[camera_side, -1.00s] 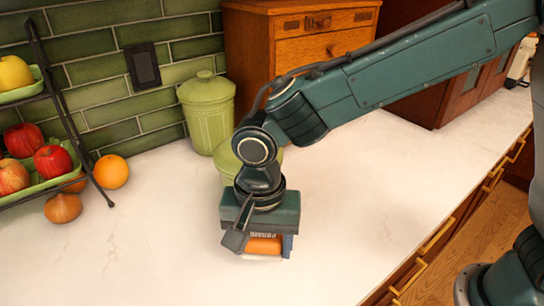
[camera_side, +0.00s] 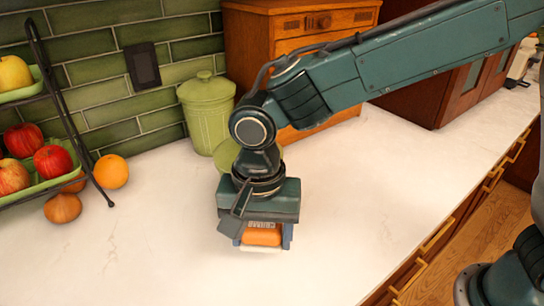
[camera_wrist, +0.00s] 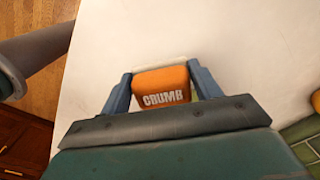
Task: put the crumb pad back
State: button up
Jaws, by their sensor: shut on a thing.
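The crumb pad (camera_side: 262,235) is an orange block with white "CRUMB" lettering and a pale strip along its lower edge. My gripper (camera_side: 263,241) points down at the middle of the counter, shut on the pad with one finger on each side. In the wrist view the pad (camera_wrist: 163,86) sits between the two blue fingers of my gripper (camera_wrist: 162,88), lettering toward the camera. I cannot tell for sure how far its underside is from the counter.
A wooden drawer cabinet (camera_side: 300,55) is at the back. A fruit rack (camera_side: 65,115) stands left, with an orange (camera_side: 111,171) and an onion (camera_side: 62,208) beside it.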

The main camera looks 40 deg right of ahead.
jog(key=shift+w+a+r, duration=0.2)
jog(key=shift+a+r, duration=0.2)
jog(key=shift+a, duration=0.05)
jog(key=w+a+r, duration=0.1)
jog(key=a+r, duration=0.7)
jog(key=r, duration=0.3)
jog(key=shift+m, duration=0.4)
jog(key=shift+w, duration=0.1)
send_over(217, 293)
notch_tip(217, 293, down, 16)
jog(key=shift+a+r, duration=0.1)
jog(key=shift+r, duration=0.1)
jog(key=shift+f, duration=0.1)
jog(key=shift+f, duration=2)
jog(key=shift+f, duration=0.1)
